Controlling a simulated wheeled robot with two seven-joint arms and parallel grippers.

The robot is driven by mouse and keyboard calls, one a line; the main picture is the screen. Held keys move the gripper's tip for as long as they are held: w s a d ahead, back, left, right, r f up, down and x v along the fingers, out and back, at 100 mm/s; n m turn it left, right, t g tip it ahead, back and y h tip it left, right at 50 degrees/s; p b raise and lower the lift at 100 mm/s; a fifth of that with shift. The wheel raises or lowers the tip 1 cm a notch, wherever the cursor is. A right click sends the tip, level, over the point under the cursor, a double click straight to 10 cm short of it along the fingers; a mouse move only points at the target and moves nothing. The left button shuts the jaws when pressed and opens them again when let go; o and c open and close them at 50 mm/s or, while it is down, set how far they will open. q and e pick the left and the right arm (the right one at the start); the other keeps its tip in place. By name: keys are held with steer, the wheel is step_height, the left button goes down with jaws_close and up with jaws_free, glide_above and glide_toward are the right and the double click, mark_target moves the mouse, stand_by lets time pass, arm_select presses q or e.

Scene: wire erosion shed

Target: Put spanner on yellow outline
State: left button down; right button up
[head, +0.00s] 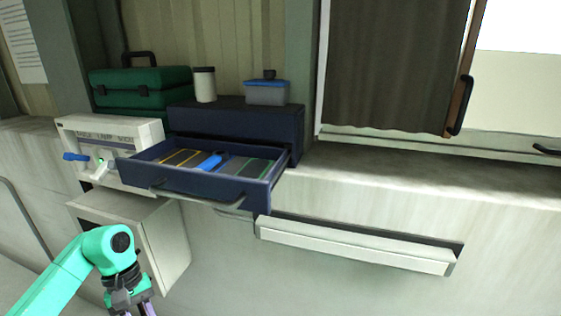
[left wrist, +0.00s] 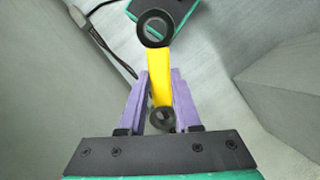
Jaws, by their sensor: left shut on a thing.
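The spanner (left wrist: 159,62) is a yellow bar with a dark ring at each end. My left gripper (left wrist: 160,76) is shut on its middle in the left wrist view, with one purple finger on each side. In the head view my left gripper (head: 147,308) hangs at the bottom edge, low in front of the bench, and the spanner does not show there. The navy drawer (head: 205,185) stands open on the bench. Yellow outline lines (head: 180,158) show on its floor at the left. Green lines show at its right. My right gripper is out of view.
A blue object (head: 208,162) lies mid-drawer. A white machine (head: 110,135) with a blue handle stands left of the drawer. A green toolbox (head: 140,88), a pale canister (head: 205,84) and a blue-lidded box (head: 267,92) stand behind. The bench right of the drawer is clear.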

arm_select(q)
steer(key=shift+w+d+f+m, duration=0.1)
steer(key=shift+f+m, duration=0.1)
steer(key=shift+m, duration=0.1)
steer(key=s+d+f+m+y, duration=0.25)
steer(key=d+m, duration=0.45)
steer(key=d, duration=0.4)
step_height(320, 180, down, 6)
steer(key=b, duration=0.5)
steer(key=shift+w+a+f+g, duration=0.15)
steer(key=shift+w+a+g, duration=0.15)
steer(key=shift+g, duration=0.1)
